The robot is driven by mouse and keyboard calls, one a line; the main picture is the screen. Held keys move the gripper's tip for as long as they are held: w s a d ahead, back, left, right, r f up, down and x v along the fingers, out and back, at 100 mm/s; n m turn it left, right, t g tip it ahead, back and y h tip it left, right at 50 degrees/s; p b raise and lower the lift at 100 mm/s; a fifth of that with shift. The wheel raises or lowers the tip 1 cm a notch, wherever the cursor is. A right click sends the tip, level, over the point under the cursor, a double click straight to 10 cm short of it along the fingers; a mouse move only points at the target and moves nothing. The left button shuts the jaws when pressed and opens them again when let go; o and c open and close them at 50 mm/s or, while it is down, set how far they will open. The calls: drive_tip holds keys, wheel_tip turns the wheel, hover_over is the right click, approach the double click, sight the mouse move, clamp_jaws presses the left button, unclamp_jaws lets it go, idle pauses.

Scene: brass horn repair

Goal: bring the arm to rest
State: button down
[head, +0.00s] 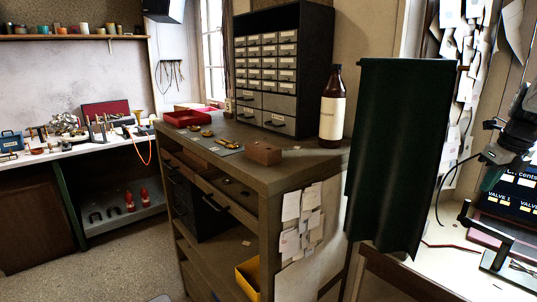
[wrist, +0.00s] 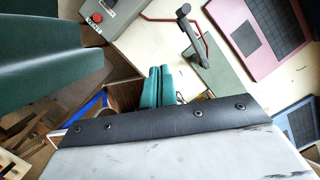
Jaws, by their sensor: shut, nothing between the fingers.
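My gripper (head: 488,184) shows at the right edge of the head view, at the end of my dark arm, which hangs in from the right. It is in front of a dark screen (head: 516,197) with the words "cents" and "VALVE 1". In the wrist view the two teal fingers of my gripper (wrist: 160,70) lie side by side, closed, with nothing seen between them. A black strip with screws hides their lower part in that view.
A dark green curtain (head: 398,155) hangs left of my gripper, apart from it. A black stand (head: 480,228) is below it. The floor (head: 110,262) at left is clear.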

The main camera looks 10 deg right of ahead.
drive_tip(key=s+a+r+n, duration=0.3)
drive_tip(key=a+n, duration=0.5)
drive_tip(key=s+a+r+n, duration=0.4)
drive_tip(key=a+n, duration=0.3)
drive_tip(key=a, duration=0.1)
drive_tip(key=s+a+f+n, duration=0.3)
drive_tip(key=s+a+n, duration=0.1)
drive_tip(key=a+n, duration=0.3)
drive_tip(key=s+a+f+n+g, duration=0.1)
drive_tip(key=s+a+f+n, duration=0.2)
drive_tip(key=a+n, duration=0.4)
drive_tip(key=s+a+f+n, duration=0.4)
drive_tip(key=s+a+n, duration=0.2)
drive_tip(key=a, duration=0.2)
drive_tip(key=shift+a+n, duration=0.2)
drive_tip(key=shift+n, duration=0.2)
